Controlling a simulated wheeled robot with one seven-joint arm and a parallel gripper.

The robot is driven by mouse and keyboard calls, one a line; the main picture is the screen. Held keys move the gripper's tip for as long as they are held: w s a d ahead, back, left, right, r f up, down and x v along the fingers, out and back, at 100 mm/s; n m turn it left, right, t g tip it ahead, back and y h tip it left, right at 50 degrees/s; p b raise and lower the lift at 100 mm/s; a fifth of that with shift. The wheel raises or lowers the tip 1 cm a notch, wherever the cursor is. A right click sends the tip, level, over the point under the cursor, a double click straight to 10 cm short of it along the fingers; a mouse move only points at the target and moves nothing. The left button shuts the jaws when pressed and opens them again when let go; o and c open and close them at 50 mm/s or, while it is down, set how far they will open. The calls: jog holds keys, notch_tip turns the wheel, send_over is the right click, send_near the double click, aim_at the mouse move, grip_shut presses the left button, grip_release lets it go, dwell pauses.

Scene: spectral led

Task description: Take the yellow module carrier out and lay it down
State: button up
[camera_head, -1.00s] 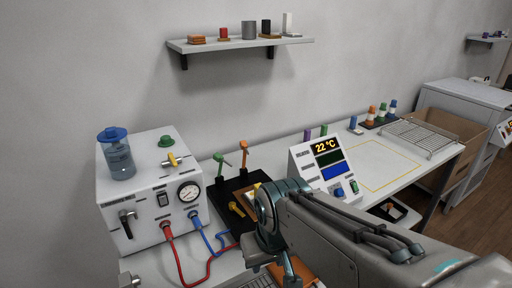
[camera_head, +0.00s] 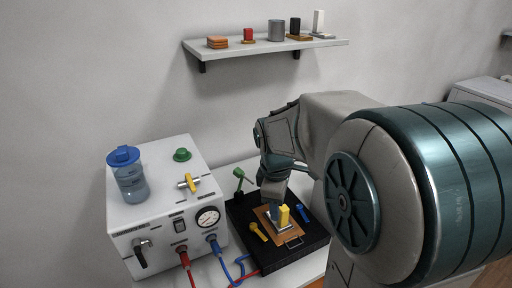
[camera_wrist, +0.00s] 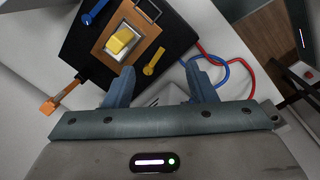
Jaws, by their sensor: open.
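The yellow module carrier, seen as a yellow block (camera_head: 283,217), stands in a pale frame on a brown plate (camera_head: 263,218) on the black box. In the wrist view the yellow block (camera_wrist: 122,40) lies beyond and left of the gap between my fingers. My gripper (camera_wrist: 158,80) is open with nothing between its fingertips. In the head view my gripper (camera_head: 275,208) is over the black box (camera_head: 283,258), close to the block and partly overlapping it. I cannot tell if they touch.
On the box are a yellow lever (camera_head: 258,231), a blue lever (camera_head: 302,213) and a green lever (camera_head: 239,175). An orange lever (camera_wrist: 55,103) shows at the wrist view's left. A white pump unit (camera_head: 160,225) with red and blue hoses stands left. My arm hides the bench at right.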

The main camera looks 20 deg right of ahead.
aim_at(284, 207)
jog(key=w+d+n+y+p, duration=0.1)
jog(key=w+d+n+p, duration=0.2)
jog(key=w+d+n, duration=0.4)
jog(key=shift+n+g, duration=0.4)
jog(key=shift+n, duration=0.4)
jog(key=f, duration=0.5)
jog(key=a+f, duration=0.1)
jog(key=f, duration=0.4)
jog(key=w+f, duration=0.1)
jog(key=f, duration=0.3)
jog(key=shift+a+f, duration=0.2)
jog(key=shift+f, duration=0.2)
jog(key=shift+r, duration=0.1)
grip_shut()
